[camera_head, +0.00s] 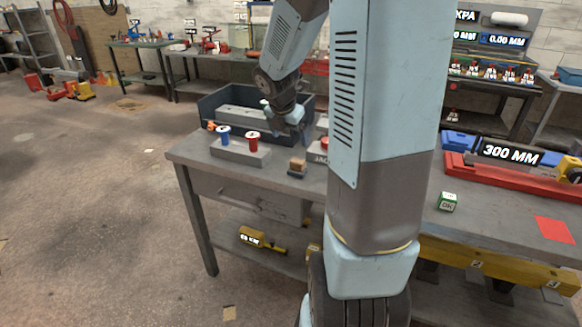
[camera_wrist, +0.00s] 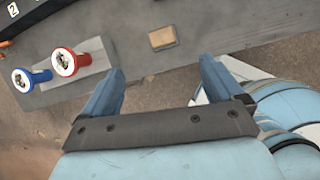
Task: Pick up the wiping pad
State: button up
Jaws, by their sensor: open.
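The wiping pad (camera_head: 297,168) looks like a small tan block with a dark underside. It lies on the grey bench top near its front edge, left of my arm in the head view. In the wrist view the pad (camera_wrist: 162,39) lies beyond my fingertips, roughly centred between them and apart from both. My gripper (camera_wrist: 161,66) is open and empty, its two blue fingers spread wide. In the head view my gripper (camera_head: 303,130) is behind and above the pad, near the dark bin, with the fingers partly hard to make out.
A grey block holds a blue spool (camera_head: 223,136) and a red spool (camera_head: 253,141), left of the pad. A dark open bin (camera_head: 209,107) stands behind. A green-and-white cube (camera_head: 447,202), red tray (camera_head: 520,181) and red square (camera_head: 554,229) are on the right. My arm hides the bench's middle.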

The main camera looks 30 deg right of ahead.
aim_at(298, 159)
jog(key=shift+n, duration=0.8)
jog(key=x, duration=1)
jog(key=shift+w+d+f, duration=0.1)
jog(key=shift+w+d, duration=0.05)
jog(key=shift+w, duration=0.1)
jog(key=shift+s+x, duration=0.15)
jog(key=shift+x, duration=1.2)
jog(key=shift+s+x, duration=0.15)
jog(key=shift+x, duration=1.2)
jog(key=shift+c, duration=0.3)
jog(key=c, duration=1.1)
jog(key=shift+d, duration=0.1)
jog(key=shift+r, duration=0.75)
jog(key=s+a+r, duration=0.3)
jog(key=s+r, duration=0.2)
jog(key=s, duration=0.1)
jog(key=s+a+r, duration=0.2)
jog(key=s+r, duration=0.4)
jog(key=shift+s+a+r, duration=0.25)
jog(key=shift+s+a, duration=0.15)
